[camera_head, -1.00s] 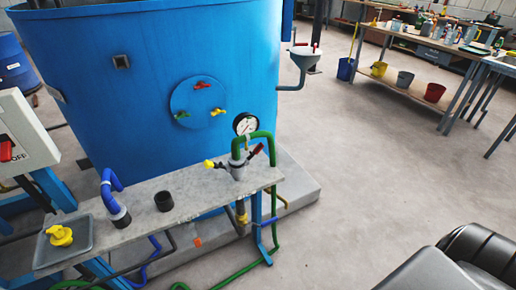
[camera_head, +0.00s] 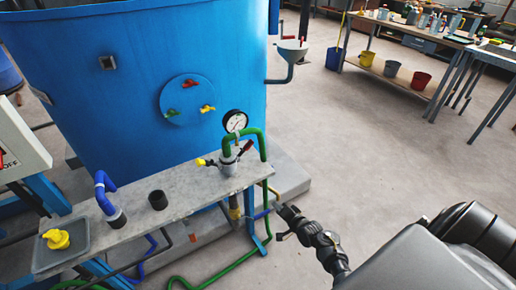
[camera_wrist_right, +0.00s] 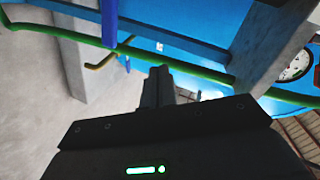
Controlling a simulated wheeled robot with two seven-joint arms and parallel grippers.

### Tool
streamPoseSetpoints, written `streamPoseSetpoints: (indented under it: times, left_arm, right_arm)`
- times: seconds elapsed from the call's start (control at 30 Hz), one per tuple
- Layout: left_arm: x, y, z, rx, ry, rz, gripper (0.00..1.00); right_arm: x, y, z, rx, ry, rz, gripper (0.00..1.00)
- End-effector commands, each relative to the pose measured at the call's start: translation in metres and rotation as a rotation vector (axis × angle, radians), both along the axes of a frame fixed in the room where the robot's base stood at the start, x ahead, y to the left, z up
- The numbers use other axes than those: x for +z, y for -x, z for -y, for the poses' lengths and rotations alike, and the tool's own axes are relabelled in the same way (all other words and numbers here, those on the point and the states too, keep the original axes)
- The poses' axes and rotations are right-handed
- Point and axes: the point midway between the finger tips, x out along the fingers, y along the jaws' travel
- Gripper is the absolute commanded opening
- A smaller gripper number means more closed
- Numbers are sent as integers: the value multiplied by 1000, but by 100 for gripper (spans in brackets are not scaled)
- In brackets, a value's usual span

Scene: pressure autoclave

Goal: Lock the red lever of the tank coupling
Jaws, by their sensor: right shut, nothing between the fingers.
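The tank coupling (camera_head: 228,165) stands on the grey bench top, with the green hose (camera_head: 262,147) arching into it. A dark red lever (camera_head: 246,147) sticks up and to the right from it; a yellow-ended handle (camera_head: 203,162) points left. My right gripper (camera_head: 280,208) is shut and empty, right of the bench end and below the coupling, apart from the lever. In the right wrist view its closed fingers (camera_wrist_right: 158,80) point toward the green hose (camera_wrist_right: 180,65); the lever is not visible there. My left gripper is out of view.
The pressure gauge (camera_head: 235,121) stands just behind the coupling. A blue hose (camera_head: 104,192), a black cup-like fitting (camera_head: 158,200) and a tray (camera_head: 62,246) with a yellow part occupy the bench's left. The blue tank (camera_head: 140,90) rises behind. Open floor lies right.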

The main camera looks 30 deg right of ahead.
Motion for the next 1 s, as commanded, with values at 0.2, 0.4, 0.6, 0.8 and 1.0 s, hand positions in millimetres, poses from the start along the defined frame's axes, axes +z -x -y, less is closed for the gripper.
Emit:
streamPoseSetpoints:
  times: [0.2, 0.4, 0.6, 0.8, 1.0]
  left_arm:
    - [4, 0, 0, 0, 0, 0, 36]
    - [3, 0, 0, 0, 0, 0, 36]
    - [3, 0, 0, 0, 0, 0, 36]
    - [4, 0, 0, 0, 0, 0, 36]
    - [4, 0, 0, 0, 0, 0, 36]
  right_arm:
    - [103, -25, 27, -76, -434, 238, 0]
    - [159, -23, 32, -48, -813, 340, 0]
    - [184, -19, 20, 5, -1134, 337, 0]
    - [187, -18, 18, 6, -1317, 312, 0]
    - [187, -18, 18, 1, -1356, 303, 0]
